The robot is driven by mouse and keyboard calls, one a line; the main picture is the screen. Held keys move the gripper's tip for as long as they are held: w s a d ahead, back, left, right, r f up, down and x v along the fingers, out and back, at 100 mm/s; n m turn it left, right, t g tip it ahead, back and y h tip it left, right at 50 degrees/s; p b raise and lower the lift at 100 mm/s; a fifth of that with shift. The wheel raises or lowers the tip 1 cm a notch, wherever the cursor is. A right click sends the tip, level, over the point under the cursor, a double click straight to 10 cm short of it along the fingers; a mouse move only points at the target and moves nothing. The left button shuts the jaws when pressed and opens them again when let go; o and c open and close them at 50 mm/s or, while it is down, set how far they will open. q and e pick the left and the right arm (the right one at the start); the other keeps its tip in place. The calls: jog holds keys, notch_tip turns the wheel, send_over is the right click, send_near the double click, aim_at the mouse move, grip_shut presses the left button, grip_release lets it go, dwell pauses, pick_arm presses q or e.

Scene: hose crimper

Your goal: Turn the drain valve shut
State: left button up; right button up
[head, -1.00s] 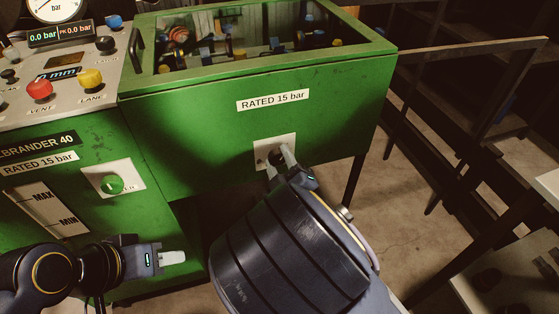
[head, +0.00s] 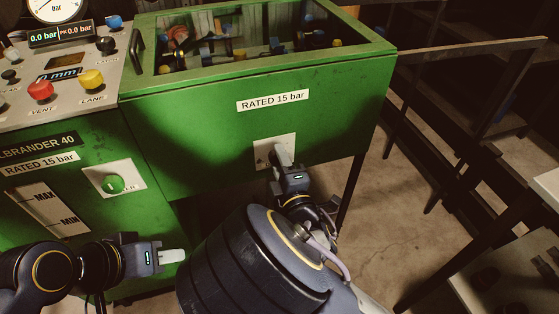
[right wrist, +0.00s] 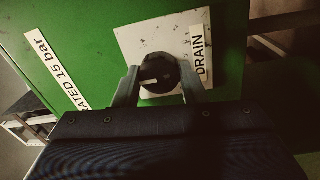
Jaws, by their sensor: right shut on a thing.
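The drain valve is a round black knob (right wrist: 159,73) on a white plate (right wrist: 150,40) labelled DRAIN, seen in the right wrist view. In the head view the plate (head: 264,154) is on the green front panel, and the knob is hidden behind my right gripper (head: 283,156). In the right wrist view my right gripper (right wrist: 160,88) has one finger on each side of the knob and is shut on it. A pale pointer mark on the knob points left in that view. My left gripper (head: 172,256) is at lower left, away from the valve; its finger gap cannot be made out.
A green knob (head: 114,183) on a white plate is left of the drain valve. The control panel has a red VENT button (head: 40,90) and a yellow button (head: 91,79). The display (head: 61,32) reads 0.0 bar.

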dwell(0.4)
jog(key=o, duration=1)
jog(key=v, duration=0.7)
jog(key=shift+s+d+f, duration=0.1)
jog(key=shift+s, duration=0.3)
